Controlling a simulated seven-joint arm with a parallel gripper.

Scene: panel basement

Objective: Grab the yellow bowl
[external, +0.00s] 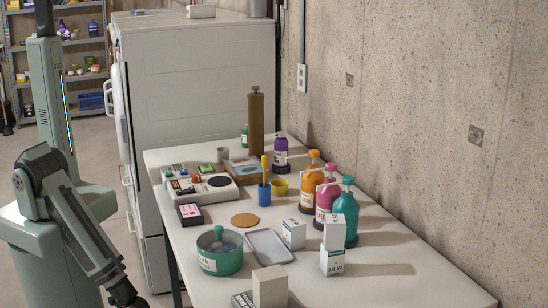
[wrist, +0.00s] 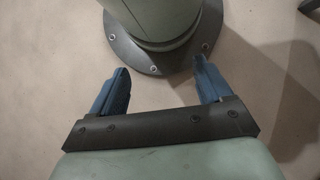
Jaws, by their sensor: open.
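A small yellow bowl (external: 280,187) sits on the white table in the external view, just right of a blue cup (external: 264,195) that holds a yellow-handled item. The blue cup hides part of the view close to its left side. My gripper (external: 132,301) is low at the bottom left of the external view, off the table and far from the bowl. In the wrist view my gripper (wrist: 161,68) is open and empty, with its two blue fingers apart over the floor beside my own base. The bowl is not in the wrist view.
Pump bottles (external: 326,198) stand right of the bowl near the wall. A tall brown grinder (external: 256,122) is behind it. A green pot (external: 220,262), grey tray (external: 268,246), cork disc (external: 245,220) and white boxes (external: 293,233) lie in front.

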